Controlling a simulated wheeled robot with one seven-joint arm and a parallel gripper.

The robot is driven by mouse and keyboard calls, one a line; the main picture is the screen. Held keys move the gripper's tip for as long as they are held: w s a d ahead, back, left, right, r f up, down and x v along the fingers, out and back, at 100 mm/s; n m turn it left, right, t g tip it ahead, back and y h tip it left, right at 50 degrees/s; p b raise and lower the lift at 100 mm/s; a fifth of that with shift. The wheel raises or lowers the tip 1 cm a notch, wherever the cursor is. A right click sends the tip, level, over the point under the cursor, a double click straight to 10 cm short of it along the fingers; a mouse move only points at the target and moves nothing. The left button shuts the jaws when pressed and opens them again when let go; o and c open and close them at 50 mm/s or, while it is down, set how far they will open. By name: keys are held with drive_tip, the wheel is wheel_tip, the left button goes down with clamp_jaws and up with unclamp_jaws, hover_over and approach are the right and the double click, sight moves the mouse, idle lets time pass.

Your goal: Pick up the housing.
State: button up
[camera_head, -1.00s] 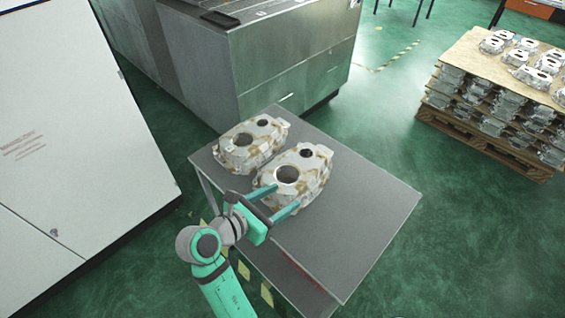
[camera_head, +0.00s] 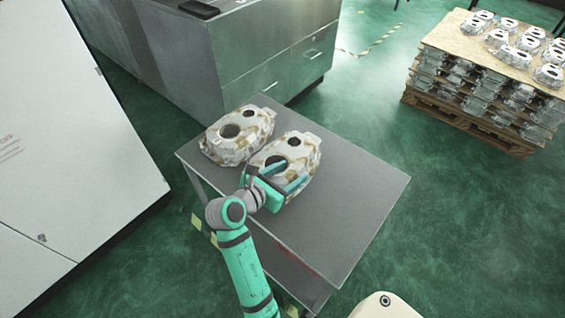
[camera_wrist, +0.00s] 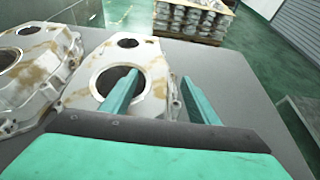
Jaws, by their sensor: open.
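Two pale metal housings with brown stains lie side by side on a grey table (camera_head: 345,215). The nearer housing (camera_head: 304,151) has a large round hole and a smaller one; it also shows in the wrist view (camera_wrist: 148,62). The other housing (camera_head: 262,121) lies to its left and is cut off at the left edge of the wrist view (camera_wrist: 45,48). My gripper (camera_head: 297,177) is open over the nearer housing. In the wrist view one finger of my gripper (camera_wrist: 155,95) overlaps the large hole, and the other is by the housing's right side. Contact cannot be told.
A grey metal cabinet (camera_head: 285,75) stands behind the table. A white cabinet (camera_head: 75,140) is at the left. A pallet stack (camera_head: 460,115) with several more castings is at the back right. The table's right part is bare.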

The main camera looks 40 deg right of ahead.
drive_tip(key=shift+s+d+f, duration=0.1)
drive_tip(key=shift+d+f, duration=0.05)
drive_tip(key=shift+d, duration=0.2)
drive_tip(key=shift+a, duration=0.1)
drive_tip(key=shift+c, duration=0.6)
clamp_jaws()
drive_tip(key=shift+r, duration=0.2)
